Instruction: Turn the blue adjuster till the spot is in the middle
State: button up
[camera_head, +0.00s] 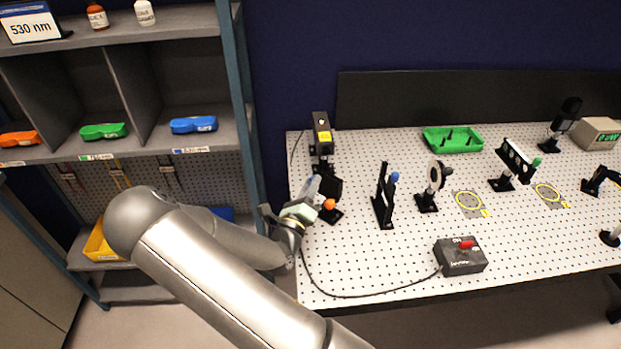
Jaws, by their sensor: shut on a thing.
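My gripper (314,201) is at the left of the bench, close against a black mount (328,187) below a black box with a yellow label. It is shut on a small pale blue part (313,187) that looks like the blue adjuster; the contact is small and partly hidden by the fingers. An orange knob (329,204) on the mount shows just to the right of the fingertips. Another blue knob (394,176) sits on a black upright plate (383,200) farther right, apart from the gripper. No light spot can be made out.
The perforated white bench (370,270) carries a round target (436,175), a green tray (453,139), a mount with a green knob (536,162) and a control box (460,256) with a red switch. A cable runs along the front. Shelves (180,150) stand left.

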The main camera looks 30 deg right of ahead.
jog(key=shift+n, duration=0.4)
jog(key=o, duration=1)
jog(key=shift+b+v, duration=2.25)
jog(key=shift+v, duration=6.55)
jog(key=shift+d+r, duration=0.1)
